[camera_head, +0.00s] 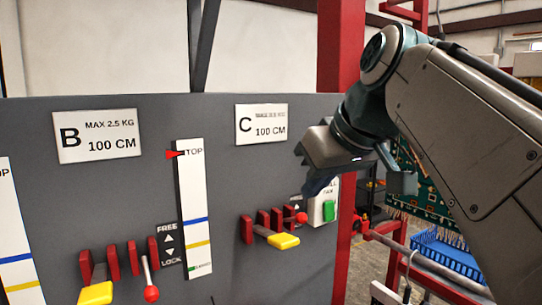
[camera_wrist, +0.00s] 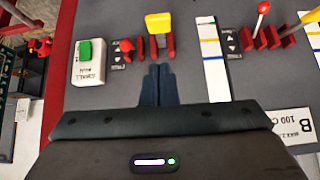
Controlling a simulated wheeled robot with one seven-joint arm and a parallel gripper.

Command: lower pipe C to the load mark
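The C plate (camera_head: 261,124) reads 100 CM. Left of it, a white scale strip (camera_head: 194,210) has a red pointer (camera_head: 175,154) at TOP, with blue, yellow and green marks below. The strip also shows in the wrist view (camera_wrist: 214,70). Under plate C, a yellow-handled lever (camera_head: 283,241) sits among red brackets (camera_head: 262,222); it shows in the wrist view (camera_wrist: 158,22). A red-knobbed lever (camera_head: 301,217) is beside it. Pipe C is not identifiable. My gripper (camera_head: 318,187) looks shut and empty; its fingertips (camera_wrist: 158,68) point toward the yellow handle, apart from it.
Station B has a plate (camera_head: 97,136), a yellow lever (camera_head: 96,293) and a red-knobbed lever (camera_head: 150,293). A white box with a green switch (camera_head: 328,211) is close to my gripper. A red post (camera_head: 340,60) and blue basket (camera_head: 447,252) are at the right.

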